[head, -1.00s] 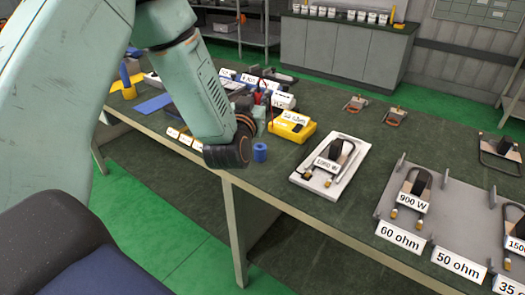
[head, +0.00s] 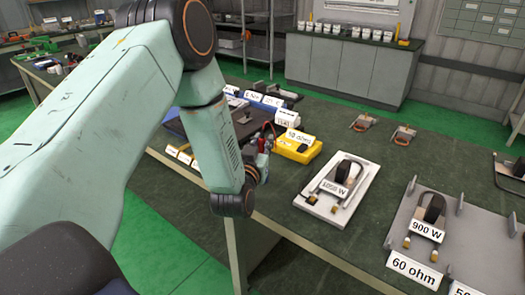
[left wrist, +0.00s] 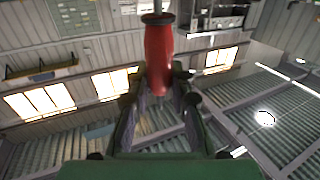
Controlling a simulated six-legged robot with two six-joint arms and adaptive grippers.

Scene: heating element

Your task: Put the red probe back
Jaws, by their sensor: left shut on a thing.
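The red probe (left wrist: 158,50) stands upright in the left wrist view, held between the fingers of my left gripper (left wrist: 160,95). In the head view that gripper (head: 262,160) is small and partly hidden by its own arm, just left of the yellow meter (head: 297,147). Bits of red show beside it there, but I cannot make out the probe's tip or lead. The yellow meter lies on the green-topped bench (head: 390,175) with a white label on top. My right gripper is not in view.
A white plate (head: 338,190) with a 1050 W heating element lies right of the meter. A grey board (head: 475,230) with a 900 W element and ohm labels is farther right. Several labelled boxes (head: 265,100) stand behind the meter. The bench between meter and plate is clear.

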